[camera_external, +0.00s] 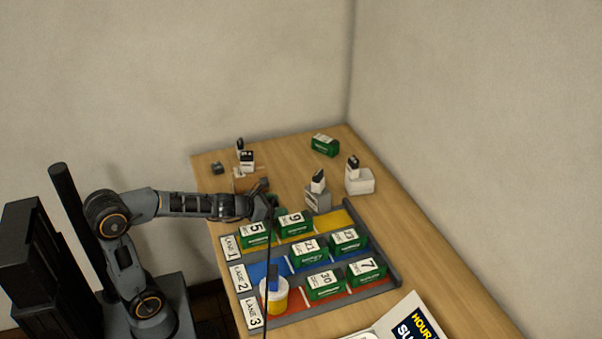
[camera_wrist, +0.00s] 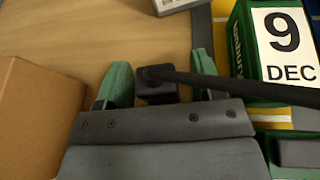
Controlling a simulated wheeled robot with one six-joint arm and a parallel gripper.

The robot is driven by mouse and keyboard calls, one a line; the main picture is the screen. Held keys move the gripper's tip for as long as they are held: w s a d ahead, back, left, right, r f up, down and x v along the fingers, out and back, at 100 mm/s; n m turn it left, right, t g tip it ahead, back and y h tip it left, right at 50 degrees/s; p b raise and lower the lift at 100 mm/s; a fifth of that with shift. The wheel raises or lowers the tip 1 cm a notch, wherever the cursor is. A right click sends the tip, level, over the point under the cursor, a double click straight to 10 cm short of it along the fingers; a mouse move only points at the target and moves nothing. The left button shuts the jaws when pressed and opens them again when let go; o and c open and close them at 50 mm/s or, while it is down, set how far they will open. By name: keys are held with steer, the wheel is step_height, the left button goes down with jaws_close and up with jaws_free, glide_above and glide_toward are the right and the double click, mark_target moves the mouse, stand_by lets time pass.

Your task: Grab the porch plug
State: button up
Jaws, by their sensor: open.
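A black block-shaped plug (camera_wrist: 157,88) with a black cable lies over the wood table in the wrist view. No label shows on it, so I cannot tell if it is the porch plug. My gripper (camera_wrist: 160,80) is open, with its green-faced fingers on either side of the plug and gaps showing. The cable crosses the right finger to the right. In the external view my gripper (camera_external: 270,202) is low beside the lane tray's back left corner, and a cable hangs down from there. Another small dark block (camera_external: 218,168) lies at the table's back left.
A cardboard box (camera_wrist: 25,110) stands close left of my gripper. The lane tray (camera_external: 390,275) holds several green dated boxes; the one marked 9 DEC (camera_wrist: 280,45) is close right. A grey stand (camera_external: 318,199) and a white stand (camera_external: 360,182) stand behind the tray.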

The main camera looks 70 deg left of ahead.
steer(key=c, duration=1)
